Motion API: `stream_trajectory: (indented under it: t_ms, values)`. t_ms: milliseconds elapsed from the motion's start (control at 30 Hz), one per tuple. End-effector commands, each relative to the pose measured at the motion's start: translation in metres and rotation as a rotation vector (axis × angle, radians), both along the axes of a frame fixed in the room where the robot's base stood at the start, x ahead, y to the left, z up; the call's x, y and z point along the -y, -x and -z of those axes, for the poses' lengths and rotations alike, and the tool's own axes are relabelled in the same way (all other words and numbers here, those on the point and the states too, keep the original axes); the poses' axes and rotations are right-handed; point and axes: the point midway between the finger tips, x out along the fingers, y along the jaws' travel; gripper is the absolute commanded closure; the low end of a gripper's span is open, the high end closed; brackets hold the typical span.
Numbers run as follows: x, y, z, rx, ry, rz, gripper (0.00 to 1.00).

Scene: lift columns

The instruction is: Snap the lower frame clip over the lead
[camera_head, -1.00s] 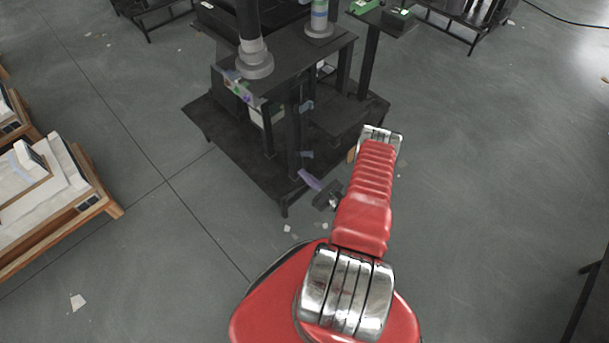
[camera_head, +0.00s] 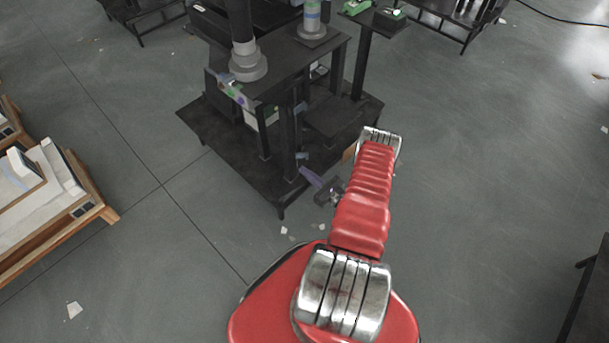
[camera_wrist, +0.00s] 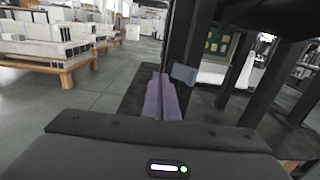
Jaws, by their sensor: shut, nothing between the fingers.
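My gripper (camera_head: 303,170) has purple fingers that lie together, shut and empty, at the foot of a dark post of the stand. They also show in the wrist view (camera_wrist: 163,78), upright, left of the post in the picture. A small blue-grey clip (camera_head: 303,155), the lower one on the post, sits just above my fingertips. In the wrist view the clip (camera_wrist: 185,74) appears just right of the fingertips; I cannot tell whether they touch it. Another clip (camera_head: 301,107) is higher on the post. I cannot make out the lead.
The black stand (camera_head: 235,150) has a wide base plate and several posts close to my gripper. A grey column (camera_head: 247,62) rises from its top. A wooden pallet with white blocks (camera_head: 100,215) stands at left. The floor between is mostly clear, with small scraps.

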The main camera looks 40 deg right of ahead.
Motion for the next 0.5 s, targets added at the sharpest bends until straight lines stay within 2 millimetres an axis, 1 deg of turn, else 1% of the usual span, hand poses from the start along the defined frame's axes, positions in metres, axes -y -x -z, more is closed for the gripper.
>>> stream_trajectory:
  t_ms: [500]
  values:
    - [0.022, -0.001, 0.000, 0.000, 0.000, 0.001, 1.00]
